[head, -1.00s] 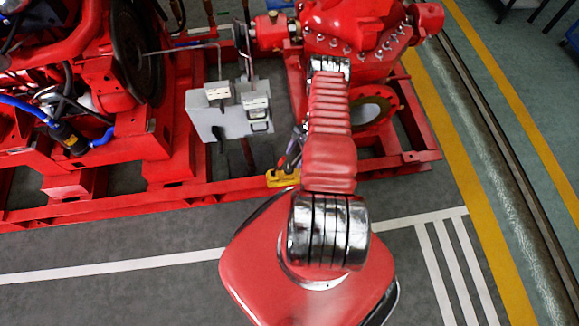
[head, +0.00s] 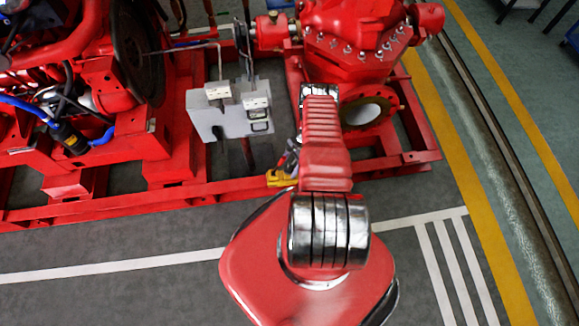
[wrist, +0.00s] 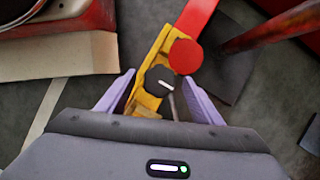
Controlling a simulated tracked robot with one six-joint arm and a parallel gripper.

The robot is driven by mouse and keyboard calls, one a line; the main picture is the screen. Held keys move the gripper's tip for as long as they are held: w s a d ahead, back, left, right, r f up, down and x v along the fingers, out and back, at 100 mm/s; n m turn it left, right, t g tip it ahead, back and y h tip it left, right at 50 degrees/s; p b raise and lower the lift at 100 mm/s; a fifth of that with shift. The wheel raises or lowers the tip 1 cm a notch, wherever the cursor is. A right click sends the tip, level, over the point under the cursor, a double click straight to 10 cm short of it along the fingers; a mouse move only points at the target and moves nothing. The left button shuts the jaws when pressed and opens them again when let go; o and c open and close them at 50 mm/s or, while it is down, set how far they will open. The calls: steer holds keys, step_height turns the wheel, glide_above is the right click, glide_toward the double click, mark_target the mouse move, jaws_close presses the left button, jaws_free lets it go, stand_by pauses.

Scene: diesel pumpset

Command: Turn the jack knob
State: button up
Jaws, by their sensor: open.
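The jack is a yellow body (wrist: 147,101) lying at the foot of the red frame; it also shows in the head view (head: 279,179), beside my arm. Its knob (wrist: 159,82) is black and round with a white pointer line, which slants down to the right in the wrist view. A red round cap (wrist: 185,57) sits just beyond the knob. My gripper (wrist: 159,77) is open, its two purple fingers apart on either side of the yellow body and the knob. I cannot tell whether either finger touches. In the head view my arm hides most of the gripper.
The red base frame (head: 205,190) runs behind the jack, with a red pump (head: 355,35) above it. A grey box (head: 238,118) stands left of my arm. The grey floor (head: 120,295) in front is clear apart from white lines.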

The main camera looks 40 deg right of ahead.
steer(key=c, duration=1.1)
steer(key=shift+o, duration=0.2)
steer(key=shift+m, duration=0.5)
steer(key=m+t, duration=0.1)
steer(key=m, duration=0.2)
steer(key=shift+s+m+t+h, duration=0.1)
steer(key=shift+m+t+h, duration=0.2)
steer(key=shift+h, duration=0.1)
steer(key=shift+s+a+m+t+h, duration=0.1)
steer(key=shift+m+t+h, duration=0.25)
steer(key=shift+m, duration=0.9)
steer(key=shift+a+m+t+h, duration=0.1)
steer(key=shift+m+t+h, duration=0.2)
steer(key=shift+m, duration=0.95)
steer(key=shift+a+m+t+h, duration=0.15)
steer(key=shift+m+h, duration=0.35)
steer(key=shift+m, duration=0.7)
steer(key=shift+m+t+h, duration=0.2)
steer(key=shift+m+h, duration=0.25)
steer(key=shift+m, duration=0.75)
steer(key=shift+a+m+h, duration=0.15)
steer(key=shift+m+h, duration=0.65)
steer(key=shift+m, duration=1.4)
